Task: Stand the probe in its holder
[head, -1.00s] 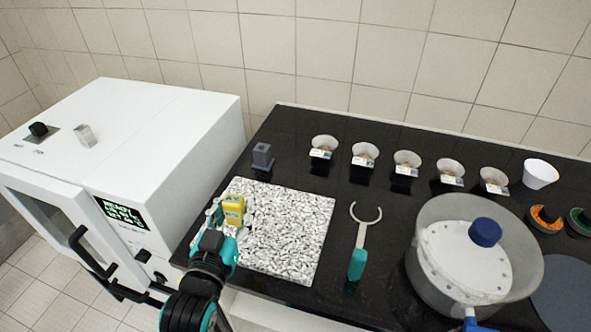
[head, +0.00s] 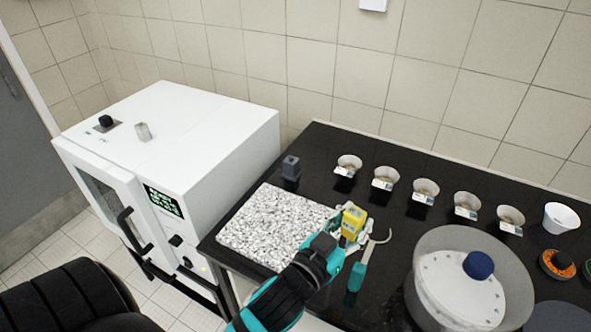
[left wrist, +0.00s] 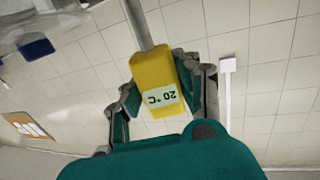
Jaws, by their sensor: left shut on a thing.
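The probe has a yellow body (head: 353,225) with a "20 °C" label; the body also shows in the left wrist view (left wrist: 154,75), with a grey metal rod running from it to the top edge. My left gripper (head: 347,228) is shut on the yellow body, its fingers on both sides of it. It is over the right edge of the speckled board, by the forked tool. The rod is not clear in the head view. A small dark grey block (head: 291,168), which looks like the holder, stands behind the board, left of the gripper and apart from it. My right gripper is not in view.
The speckled white board (head: 270,228) is bare. A teal-handled forked tool (head: 358,275) lies right of it. Several small labelled bowls (head: 384,178) line the back of the black counter. A large clear-walled pot (head: 470,280) stands at right, a white oven (head: 190,150) at left.

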